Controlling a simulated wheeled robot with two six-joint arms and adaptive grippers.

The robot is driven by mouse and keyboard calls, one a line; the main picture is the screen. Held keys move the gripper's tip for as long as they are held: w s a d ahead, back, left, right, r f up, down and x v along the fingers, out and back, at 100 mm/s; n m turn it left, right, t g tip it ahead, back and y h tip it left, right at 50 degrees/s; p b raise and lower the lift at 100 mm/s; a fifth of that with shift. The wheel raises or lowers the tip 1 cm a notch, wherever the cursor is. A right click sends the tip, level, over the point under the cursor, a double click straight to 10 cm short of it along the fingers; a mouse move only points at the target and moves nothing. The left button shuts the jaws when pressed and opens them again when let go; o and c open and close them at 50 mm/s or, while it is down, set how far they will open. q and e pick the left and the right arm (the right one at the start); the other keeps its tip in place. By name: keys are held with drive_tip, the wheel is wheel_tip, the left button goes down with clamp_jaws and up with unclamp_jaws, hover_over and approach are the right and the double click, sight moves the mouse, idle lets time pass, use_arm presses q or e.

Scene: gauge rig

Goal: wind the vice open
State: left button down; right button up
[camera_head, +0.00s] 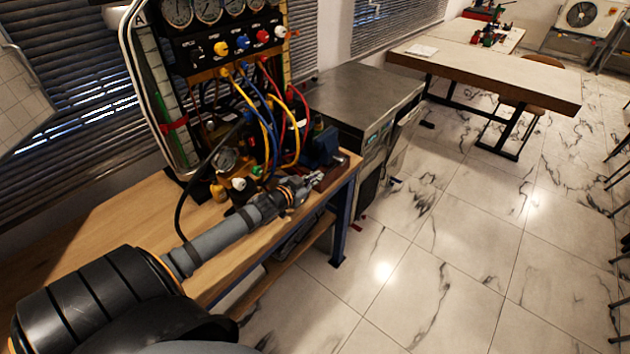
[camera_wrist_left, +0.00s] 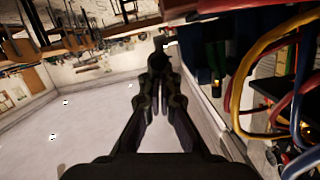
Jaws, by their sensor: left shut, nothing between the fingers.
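A dark blue vice (camera_head: 322,148) appears to stand at the right end of the wooden bench, close to the bench corner. My left gripper (camera_head: 317,177) is just in front of it, near the bench's front edge. Its fingers are shut and empty; they also show in the left wrist view (camera_wrist_left: 157,68). I cannot tell whether the fingertips touch the vice. The vice's handle cannot be made out clearly, and the gripper hides part of the vice's lower front. My right gripper is out of view.
A gauge panel (camera_head: 225,40) with red, blue and yellow hoses (camera_head: 268,125) stands behind my left gripper on the bench (camera_head: 105,222). A grey metal cabinet (camera_head: 360,95) is to the right of the vice. The tiled floor (camera_head: 440,250) in front is clear.

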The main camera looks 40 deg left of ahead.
use_arm(q)
wheel_tip(320, 180, down, 6)
drive_tip(key=b, duration=0.4)
drive_tip(key=shift+r, duration=0.1)
